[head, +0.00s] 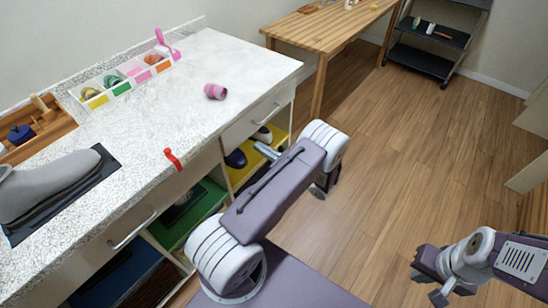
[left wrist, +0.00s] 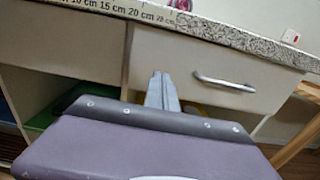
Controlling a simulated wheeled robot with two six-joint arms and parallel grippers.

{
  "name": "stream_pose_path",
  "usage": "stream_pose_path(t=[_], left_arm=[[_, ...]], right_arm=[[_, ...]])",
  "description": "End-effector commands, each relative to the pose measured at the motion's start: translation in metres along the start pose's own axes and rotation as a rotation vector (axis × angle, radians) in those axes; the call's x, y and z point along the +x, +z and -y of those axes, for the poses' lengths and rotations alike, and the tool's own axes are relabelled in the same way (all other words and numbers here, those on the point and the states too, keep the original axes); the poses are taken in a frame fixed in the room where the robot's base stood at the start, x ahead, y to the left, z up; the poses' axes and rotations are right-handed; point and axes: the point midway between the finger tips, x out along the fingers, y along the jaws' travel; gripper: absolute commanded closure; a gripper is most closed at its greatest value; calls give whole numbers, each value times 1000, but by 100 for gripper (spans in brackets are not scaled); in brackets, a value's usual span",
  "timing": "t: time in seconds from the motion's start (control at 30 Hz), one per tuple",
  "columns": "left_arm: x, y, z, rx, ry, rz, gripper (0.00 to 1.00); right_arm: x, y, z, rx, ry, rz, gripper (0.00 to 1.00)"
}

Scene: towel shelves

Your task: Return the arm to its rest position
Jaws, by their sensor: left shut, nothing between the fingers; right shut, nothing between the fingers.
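My left arm rises from the bottom middle of the head view and is folded beside the counter. Its gripper (head: 267,150) is partly hidden behind the arm link, low in front of the counter's cubbies. In the left wrist view its two grey fingers (left wrist: 162,92) are together with nothing between them, in front of a white drawer (left wrist: 205,75). My right gripper (head: 427,278) is at the lower right of the head view, over open floor. It is shut and empty.
The speckled counter (head: 250,62) holds a pink roll (head: 215,91), a grey boot (head: 50,183) and a compartment tray (head: 122,88). A red item (head: 173,159) sits at its front edge. A wooden table (head: 330,30) and dark cart (head: 425,60) stand behind. Wooden floor (head: 420,140) is clear.

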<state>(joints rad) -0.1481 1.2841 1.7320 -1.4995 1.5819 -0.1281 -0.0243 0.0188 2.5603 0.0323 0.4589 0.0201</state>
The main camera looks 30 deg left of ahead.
Motion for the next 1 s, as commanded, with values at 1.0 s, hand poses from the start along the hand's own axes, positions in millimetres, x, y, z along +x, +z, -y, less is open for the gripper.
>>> stream_pose_path(t=[1.0], left_arm=[[-19, 171, -33, -316, 265, -159, 100]], right_arm=[[-54, -6, 1, 0, 0, 0, 100]])
